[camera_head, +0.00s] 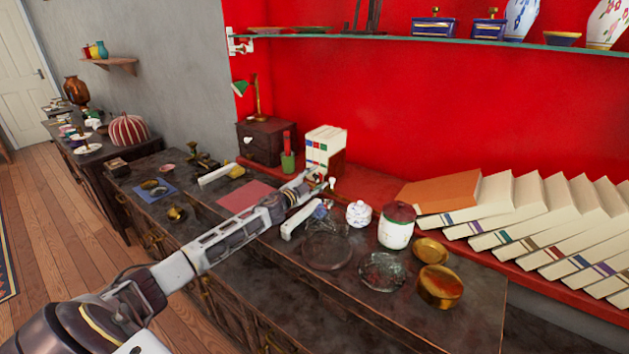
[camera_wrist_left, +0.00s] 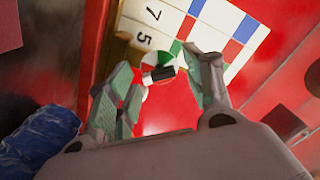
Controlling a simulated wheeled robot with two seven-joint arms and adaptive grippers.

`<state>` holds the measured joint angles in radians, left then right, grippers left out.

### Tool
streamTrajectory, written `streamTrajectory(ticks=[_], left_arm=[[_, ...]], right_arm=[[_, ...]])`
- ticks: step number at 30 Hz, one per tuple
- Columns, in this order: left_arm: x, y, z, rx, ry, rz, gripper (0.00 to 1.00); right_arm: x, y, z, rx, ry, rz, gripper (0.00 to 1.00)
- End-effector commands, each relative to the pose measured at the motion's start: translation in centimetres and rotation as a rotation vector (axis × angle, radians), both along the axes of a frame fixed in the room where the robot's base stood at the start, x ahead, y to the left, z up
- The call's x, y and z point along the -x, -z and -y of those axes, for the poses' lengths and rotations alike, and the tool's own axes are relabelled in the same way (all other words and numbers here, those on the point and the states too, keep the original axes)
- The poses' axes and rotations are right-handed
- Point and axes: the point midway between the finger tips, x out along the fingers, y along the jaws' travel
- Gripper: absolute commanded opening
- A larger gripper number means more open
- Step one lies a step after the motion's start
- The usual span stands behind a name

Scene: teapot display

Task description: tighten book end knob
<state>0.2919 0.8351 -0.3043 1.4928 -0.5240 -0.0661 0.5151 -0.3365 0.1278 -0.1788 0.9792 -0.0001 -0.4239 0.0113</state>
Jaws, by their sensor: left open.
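The book end (camera_head: 338,163) is a brown wooden block at the right side of several white books (camera_head: 322,143) with coloured spine labels, on the red ledge. A small pale knob (camera_head: 332,183) shows low in front of it. In the left wrist view a round green and white knob (camera_wrist_left: 154,58) with a dark stub lies near the fingertips, in front of the book spines. My left gripper (camera_head: 316,179) reaches in front of the book end. In the wrist view its fingers (camera_wrist_left: 160,78) are apart, one on each side of the knob; I cannot tell whether they touch it. My right gripper is not in view.
A green cup (camera_head: 288,163) and a dark wooden box (camera_head: 266,143) stand left of the books. White jars (camera_head: 359,214) and brass dishes (camera_head: 440,286) stand on the dark cabinet to the right. Leaning books (camera_head: 540,215) fill the ledge further right. A glass shelf (camera_head: 400,38) runs above.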

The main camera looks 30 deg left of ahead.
Motion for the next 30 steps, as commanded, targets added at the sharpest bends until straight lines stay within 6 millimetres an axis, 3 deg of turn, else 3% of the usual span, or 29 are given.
streamTrajectory(ticks=[4, 14, 30], left_arm=[[0.01, 0.0, 0.0, 0.0, 0.0, 0.0, 0.49], [0.02, 0.0, 0.0, 0.0, 0.0, 0.0, 0.07], [0.02, 0.01, 0.0, -0.007, 0.0, 0.001, 0.06]], right_arm=[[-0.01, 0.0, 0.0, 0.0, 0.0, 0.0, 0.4], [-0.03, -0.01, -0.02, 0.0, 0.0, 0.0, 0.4], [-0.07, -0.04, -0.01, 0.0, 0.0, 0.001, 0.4]])
